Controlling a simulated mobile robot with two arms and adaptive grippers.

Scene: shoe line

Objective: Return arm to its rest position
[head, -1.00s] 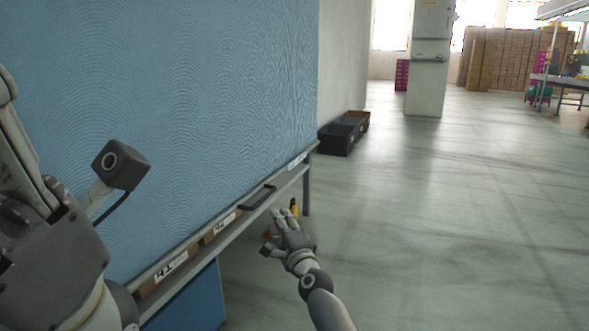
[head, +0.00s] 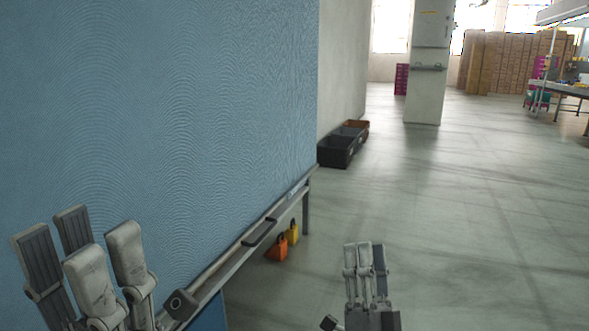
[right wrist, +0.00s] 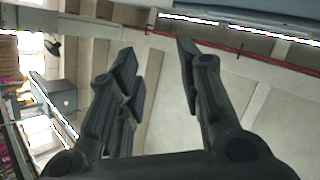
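My left gripper (head: 84,250) is at the lower left of the head view. Its fingers point up and stand apart, with nothing between them. It is in front of the blue panel; I cannot tell the exact gap to it. My right gripper (head: 365,262) is at the bottom centre of the head view, fingers up, over the open floor. The right wrist view shows my right gripper (right wrist: 158,62) with its fingers spread and nothing between them. Most of both arms is out of view.
A tall blue panel (head: 170,110) fills the left, with a rail and dark handle (head: 260,232) along its lower edge. Orange (head: 278,248) and yellow (head: 292,232) objects are below the rail. Dark crates (head: 338,150) stand beyond. The floor (head: 470,210) to the right is clear.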

